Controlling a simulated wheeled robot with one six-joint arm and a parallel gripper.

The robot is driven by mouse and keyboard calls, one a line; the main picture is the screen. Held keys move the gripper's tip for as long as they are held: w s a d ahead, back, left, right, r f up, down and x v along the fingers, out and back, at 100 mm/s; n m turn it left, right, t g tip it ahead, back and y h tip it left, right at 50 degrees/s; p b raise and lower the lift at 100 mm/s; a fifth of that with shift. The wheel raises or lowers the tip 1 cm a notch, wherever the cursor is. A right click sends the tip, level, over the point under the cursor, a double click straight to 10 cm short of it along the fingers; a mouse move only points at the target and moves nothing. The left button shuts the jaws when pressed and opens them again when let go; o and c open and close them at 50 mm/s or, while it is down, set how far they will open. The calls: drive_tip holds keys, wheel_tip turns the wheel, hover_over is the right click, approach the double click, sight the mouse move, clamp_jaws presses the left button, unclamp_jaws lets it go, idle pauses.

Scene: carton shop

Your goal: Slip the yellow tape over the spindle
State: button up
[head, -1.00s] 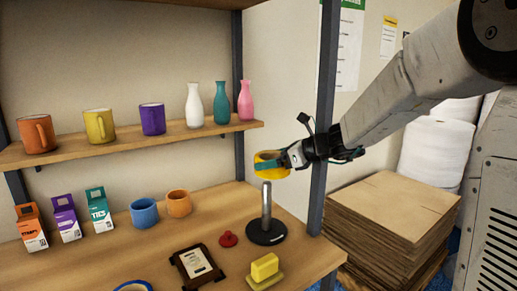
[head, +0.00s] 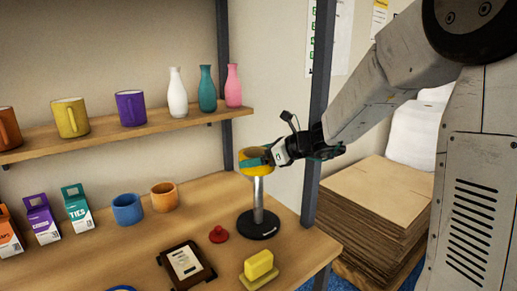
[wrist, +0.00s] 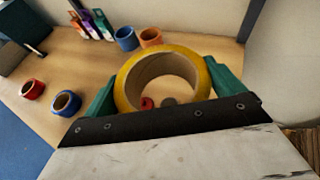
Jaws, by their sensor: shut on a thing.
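The yellow tape (head: 256,168) is a thick ring held level by my gripper (head: 262,160), whose teal fingers are shut on it. The spindle (head: 258,199) is an upright grey metal post on a round black base (head: 258,225) on the lower board. In the head view the tape sits right at the post's top, its lower edge hiding the tip. In the wrist view the tape (wrist: 125,85) lies between the fingers, and a round grey shape, likely the spindle top (wrist: 169,101), shows through the near part of its hole. I cannot tell whether the tip has entered the hole.
A red knobbed piece (head: 218,234) lies left of the base, with a yellow block (head: 259,265) and a framed card (head: 186,264) in front. A dark shelf post (head: 318,110) stands close right. The blue cup (head: 127,209) and orange cup (head: 164,197) are farther left.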

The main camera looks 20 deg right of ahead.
sight(258, 181)
drive_tip(key=shift+d+f, duration=0.1)
drive_tip(key=shift+f, duration=9.2)
drive_tip(key=o, duration=0.7)
drive_tip(key=shift+r, duration=5)
